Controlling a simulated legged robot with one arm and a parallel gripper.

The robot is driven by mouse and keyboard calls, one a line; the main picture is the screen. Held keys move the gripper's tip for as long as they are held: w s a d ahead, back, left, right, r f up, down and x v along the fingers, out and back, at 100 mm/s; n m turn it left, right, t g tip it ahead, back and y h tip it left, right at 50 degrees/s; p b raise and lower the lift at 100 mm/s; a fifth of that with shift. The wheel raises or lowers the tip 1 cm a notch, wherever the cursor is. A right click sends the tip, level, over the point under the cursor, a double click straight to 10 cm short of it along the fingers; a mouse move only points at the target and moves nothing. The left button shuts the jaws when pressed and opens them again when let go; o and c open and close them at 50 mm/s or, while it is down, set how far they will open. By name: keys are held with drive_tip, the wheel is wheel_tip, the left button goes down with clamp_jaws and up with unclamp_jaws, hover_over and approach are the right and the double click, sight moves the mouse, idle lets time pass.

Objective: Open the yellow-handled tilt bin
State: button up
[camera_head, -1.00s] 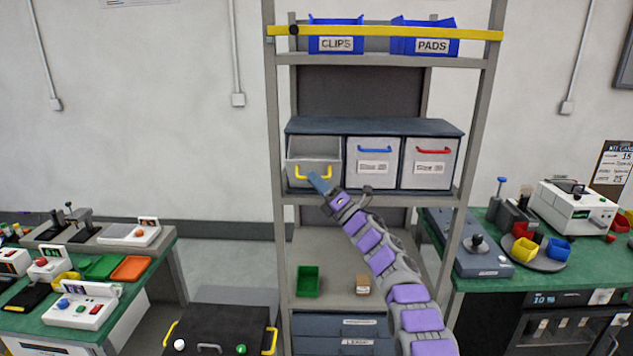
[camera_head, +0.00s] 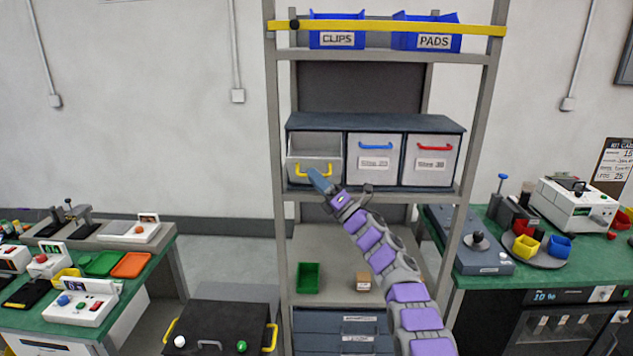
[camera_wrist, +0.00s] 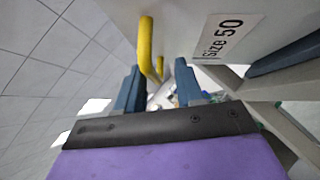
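The yellow-handled bin (camera_head: 303,150) is at the left of the three-bin rack. Its front leans outward and its top stands open. Its yellow handle (camera_head: 314,173) is on the lower front and also shows in the wrist view (camera_wrist: 146,42). My gripper (camera_head: 316,178) is at the right end of this handle. In the wrist view my gripper (camera_wrist: 157,85) has its two blue-grey fingers apart, with the handle's end reaching toward the gap, close to the left finger. Contact cannot be told. A "Size 50" label (camera_wrist: 223,37) is on the pale front beside the handle.
The blue-handled bin (camera_head: 374,155) and red-handled bin (camera_head: 430,160) beside it are upright and closed. Blue CLIPS (camera_head: 337,33) and PADS (camera_head: 427,38) bins sit above, behind a yellow bar (camera_head: 385,31). A green tray (camera_head: 308,279) and small brown box (camera_head: 363,282) are below.

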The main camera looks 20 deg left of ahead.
drive_tip(key=shift+d, duration=0.15)
drive_tip(key=v, duration=1.7)
drive_tip(key=shift+p, duration=0.35)
drive_tip(key=shift+f, duration=0.15)
